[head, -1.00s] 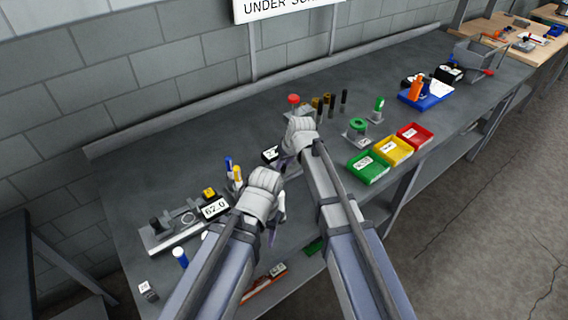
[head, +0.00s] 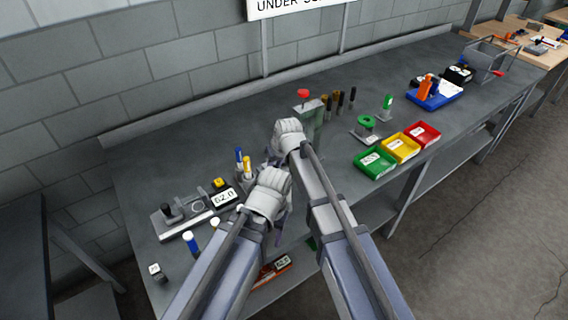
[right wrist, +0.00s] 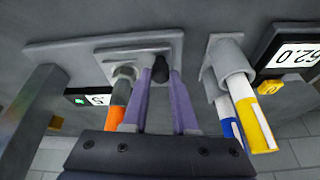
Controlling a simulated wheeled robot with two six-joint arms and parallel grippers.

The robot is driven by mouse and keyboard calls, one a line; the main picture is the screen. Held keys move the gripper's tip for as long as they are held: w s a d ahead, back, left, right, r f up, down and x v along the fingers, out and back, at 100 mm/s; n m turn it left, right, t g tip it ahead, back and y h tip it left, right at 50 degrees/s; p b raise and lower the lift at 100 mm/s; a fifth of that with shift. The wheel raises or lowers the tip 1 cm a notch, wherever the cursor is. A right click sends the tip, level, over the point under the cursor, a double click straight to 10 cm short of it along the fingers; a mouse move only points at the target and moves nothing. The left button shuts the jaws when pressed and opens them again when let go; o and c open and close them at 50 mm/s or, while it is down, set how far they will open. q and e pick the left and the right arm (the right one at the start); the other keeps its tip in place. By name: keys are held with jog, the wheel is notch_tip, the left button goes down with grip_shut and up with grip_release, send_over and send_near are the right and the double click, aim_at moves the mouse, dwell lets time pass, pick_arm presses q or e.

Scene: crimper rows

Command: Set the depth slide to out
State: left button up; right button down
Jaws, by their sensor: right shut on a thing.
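The depth slide shows in the right wrist view as a dark knob (right wrist: 160,70) on a light grey plate (right wrist: 118,57). My right gripper (right wrist: 160,76) has its two purple fingers closed on the knob. In the head view my right gripper (head: 277,158) is over the bench, and its wrist hides the slide. My left gripper (head: 282,212) is nearer the front edge, mostly behind its own wrist, so its jaw state cannot be seen. I cannot read any slide marking.
Blue and yellow handled tools (right wrist: 243,110) stand in a holder beside the plate. An orange-handled part (right wrist: 117,105) is on the other side. A 62.0 display (head: 223,197) sits to the left. Green, yellow and red bins (head: 400,148) lie to the right.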

pick_arm(q)
jog(key=shift+s+a, duration=0.15)
jog(key=shift+a, duration=0.15)
pick_arm(e)
jog(key=shift+s+a, duration=0.4)
jog(key=shift+a, duration=0.15)
jog(key=shift+s+a, duration=0.1)
jog(key=shift+s, duration=0.05)
pick_arm(q)
jog(key=shift+s+a, duration=0.1)
pick_arm(e)
jog(key=c, duration=0.7)
grip_release()
jog(key=shift+a, duration=0.1)
pick_arm(q)
jog(key=shift+r+p, duration=0.8)
pick_arm(e)
jog(key=shift+v, duration=0.85)
pick_arm(q)
notch_tip(320, 180, up, 6)
jog(key=p, duration=0.5)
jog(key=shift+f+p, duration=0.15)
jog(key=shift+p, duration=0.2)
pick_arm(e)
jog(key=v, duration=0.6)
